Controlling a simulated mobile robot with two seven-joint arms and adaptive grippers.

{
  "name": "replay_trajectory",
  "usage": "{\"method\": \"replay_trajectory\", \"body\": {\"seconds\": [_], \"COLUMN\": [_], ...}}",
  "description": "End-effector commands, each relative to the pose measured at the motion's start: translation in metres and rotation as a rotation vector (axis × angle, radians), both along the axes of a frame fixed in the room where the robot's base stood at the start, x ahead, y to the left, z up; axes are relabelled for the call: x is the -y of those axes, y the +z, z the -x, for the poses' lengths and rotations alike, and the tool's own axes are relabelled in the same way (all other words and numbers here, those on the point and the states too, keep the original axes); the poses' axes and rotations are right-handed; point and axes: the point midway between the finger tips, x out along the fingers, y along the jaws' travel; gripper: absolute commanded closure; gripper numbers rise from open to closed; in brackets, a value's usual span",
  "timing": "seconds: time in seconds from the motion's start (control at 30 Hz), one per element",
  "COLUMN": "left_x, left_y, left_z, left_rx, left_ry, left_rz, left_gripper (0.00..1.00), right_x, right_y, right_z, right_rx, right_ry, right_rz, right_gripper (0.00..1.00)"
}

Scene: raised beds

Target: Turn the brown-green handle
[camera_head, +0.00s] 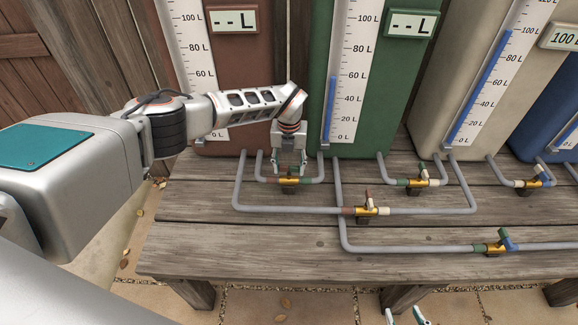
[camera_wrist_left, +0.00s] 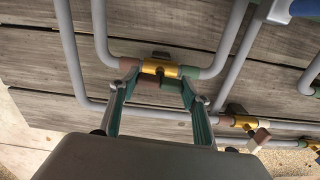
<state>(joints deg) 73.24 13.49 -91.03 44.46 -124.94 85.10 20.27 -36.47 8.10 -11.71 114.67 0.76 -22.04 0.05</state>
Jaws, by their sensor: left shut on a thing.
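The brown-green handle (camera_wrist_left: 171,85) sits on a brass valve in the wrist view, with a brown band and a green band on the pipe either side. In the head view this valve (camera_head: 288,181) is on the short pipe between the brown and green tanks. My left gripper (camera_head: 289,168) comes down on it from above and behind. In the wrist view its teal fingers (camera_wrist_left: 159,88) are on both sides of the handle, shut on it; the handle is mostly hidden in the head view. My right gripper (camera_head: 404,318) shows only its two separated fingertips at the bottom edge.
Other valves with two-coloured handles stand close by: a brown-white one (camera_head: 366,209), a green-blue one (camera_head: 497,246) and a green-white one (camera_head: 420,180). Grey pipes (camera_head: 290,210) run low over the wooden deck (camera_head: 230,240). The brown tank (camera_head: 245,60) and green tank (camera_head: 375,110) stand behind.

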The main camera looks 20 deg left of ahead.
Motion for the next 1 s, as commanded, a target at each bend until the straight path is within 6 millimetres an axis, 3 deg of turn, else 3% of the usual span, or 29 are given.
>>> {"method": "replay_trajectory", "body": {"seconds": [0.07, 0.1, 0.17, 0.57, 0.73, 1.0], "left_x": [0.0, 0.0, 0.0, 0.0, 0.0, 0.0], "left_y": [-0.001, -0.001, 0.0, 0.004, 0.027, 0.082], "left_z": [0.0, 0.0, 0.0, -0.001, -0.002, -0.001], "left_rx": [0.0, 0.0, 0.0, 0.001, 0.004, 0.004], "left_ry": [-0.001, -0.001, -0.001, -0.001, -0.003, -0.003], "left_rz": [0.0, 0.0, 0.0, 0.0, 0.0, -0.001], "left_gripper": [0.75, 0.48, 0.36, 0.36, 0.36, 0.36], "right_x": [0.001, 0.001, 0.001, 0.001, 0.001, 0.001], "right_y": [0.001, 0.001, 0.001, -0.001, 0.0, 0.0], "right_z": [-0.002, -0.003, -0.003, 0.0, -0.001, -0.001], "right_rx": [0.003, 0.004, 0.006, 0.0, 0.001, 0.002], "right_ry": [-0.001, -0.001, -0.001, -0.001, -0.001, -0.001], "right_rz": [0.001, 0.001, 0.002, 0.003, 0.002, 0.001], "right_gripper": [0.6, 0.6, 0.6, 0.6, 0.6, 0.6]}}
